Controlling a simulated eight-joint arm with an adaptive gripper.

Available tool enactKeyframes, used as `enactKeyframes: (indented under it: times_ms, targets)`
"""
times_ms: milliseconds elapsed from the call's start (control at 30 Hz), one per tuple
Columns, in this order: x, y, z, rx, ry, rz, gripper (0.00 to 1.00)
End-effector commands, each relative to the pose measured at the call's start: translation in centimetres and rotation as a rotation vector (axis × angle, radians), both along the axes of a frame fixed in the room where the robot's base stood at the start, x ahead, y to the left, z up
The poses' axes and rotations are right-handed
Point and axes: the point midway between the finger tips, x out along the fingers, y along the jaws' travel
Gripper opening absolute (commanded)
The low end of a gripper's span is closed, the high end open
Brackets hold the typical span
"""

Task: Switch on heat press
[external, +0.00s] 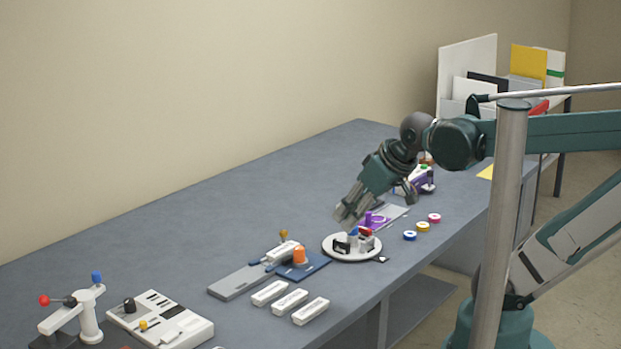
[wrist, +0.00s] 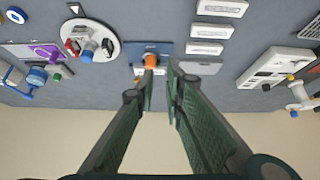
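No label marks the heat press, and I cannot tell for sure which device it is. A blue plate (external: 306,268) carries an orange knob (external: 299,256), with a white-handled grey unit (external: 244,280) beside it. The orange knob also shows in the wrist view (wrist: 151,61), just beyond my fingertips. A white control box (external: 160,320) with a black knob and a yellow knob stands at the front left; it also shows in the wrist view (wrist: 272,68). My gripper (external: 348,215) is above the table near the round white tray, empty, with a narrow gap between its fingers (wrist: 161,72).
The round white tray (external: 338,255) holds small parts below my gripper. Several white blocks (external: 289,302) lie in front of the blue plate. A lever stand (external: 88,318) is at the far left. Colored rings (external: 422,227) lie at the right. The back of the table is clear.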

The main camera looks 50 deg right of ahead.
Motion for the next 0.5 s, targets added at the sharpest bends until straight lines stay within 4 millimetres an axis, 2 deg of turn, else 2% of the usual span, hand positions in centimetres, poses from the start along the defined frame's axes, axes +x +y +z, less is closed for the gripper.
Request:
enactKeyframes:
  times_ms: [100,267,500]
  targets:
    - [0.3,0.4,0.3,-0.001,0.004,0.017,0.00]
    - [1.1,1.3,0.7,-0.004,0.015,0.059,0.00]
    - [2.9,3.6,1.5,-0.012,0.039,0.159,0.00]
